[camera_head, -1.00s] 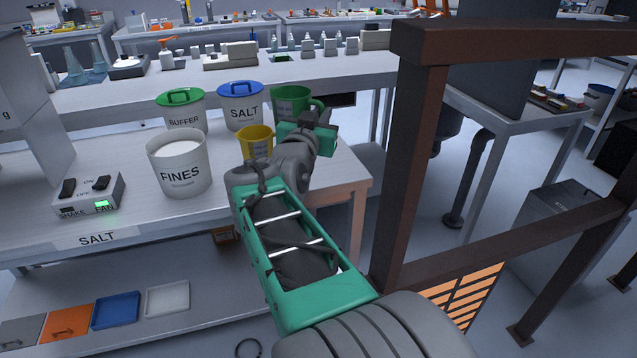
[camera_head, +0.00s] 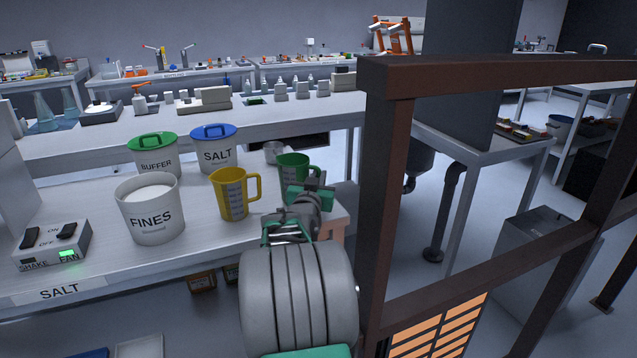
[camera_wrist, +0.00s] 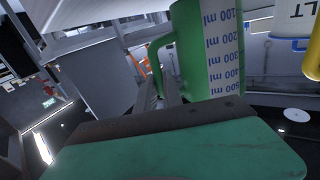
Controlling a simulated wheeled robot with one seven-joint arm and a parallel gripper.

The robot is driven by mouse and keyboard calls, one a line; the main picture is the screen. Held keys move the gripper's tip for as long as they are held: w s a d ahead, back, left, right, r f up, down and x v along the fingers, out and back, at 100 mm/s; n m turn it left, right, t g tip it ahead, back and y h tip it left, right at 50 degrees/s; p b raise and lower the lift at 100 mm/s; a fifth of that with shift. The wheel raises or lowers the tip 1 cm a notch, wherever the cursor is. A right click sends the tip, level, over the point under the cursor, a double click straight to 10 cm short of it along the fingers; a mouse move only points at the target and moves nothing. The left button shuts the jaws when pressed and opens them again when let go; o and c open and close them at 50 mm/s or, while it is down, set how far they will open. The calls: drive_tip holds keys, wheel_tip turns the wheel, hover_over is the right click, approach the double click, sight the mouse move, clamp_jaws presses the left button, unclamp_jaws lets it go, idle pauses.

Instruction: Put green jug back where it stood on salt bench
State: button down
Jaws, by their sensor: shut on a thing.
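The green jug (camera_head: 292,164) is at the right end of the salt bench (camera_head: 110,268), right of and behind the yellow jug (camera_head: 233,193). My gripper (camera_head: 318,184) is shut on it at its handle side. In the wrist view the jug (camera_wrist: 187,50) fills the upper middle, with a measuring scale along its side and its handle between my fingers (camera_wrist: 165,92). My gripper hides its lower part in the head view, so I cannot tell whether its base touches the bench top.
The FINES bucket (camera_head: 150,222), BUFFER bucket (camera_head: 156,163) and SALT bucket (camera_head: 216,155) stand left. A small grey cup (camera_head: 273,152) is beside the green jug. A switch box (camera_head: 50,243) sits front left. A brown post (camera_head: 380,200) rises close right of my arm.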

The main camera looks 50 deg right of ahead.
drive_tip(key=shift+a+f, duration=0.1)
drive_tip(key=shift+f, duration=0.5)
drive_tip(key=c, duration=1.5)
unclamp_jaws()
drive_tip(key=shift+r, duration=0.1)
drive_tip(key=shift+r, duration=0.35)
drive_tip(key=shift+f+v, duration=0.15)
drive_tip(key=shift+v, duration=2.85)
drive_tip(key=shift+f+v, duration=0.1)
drive_tip(key=shift+v, duration=2.85)
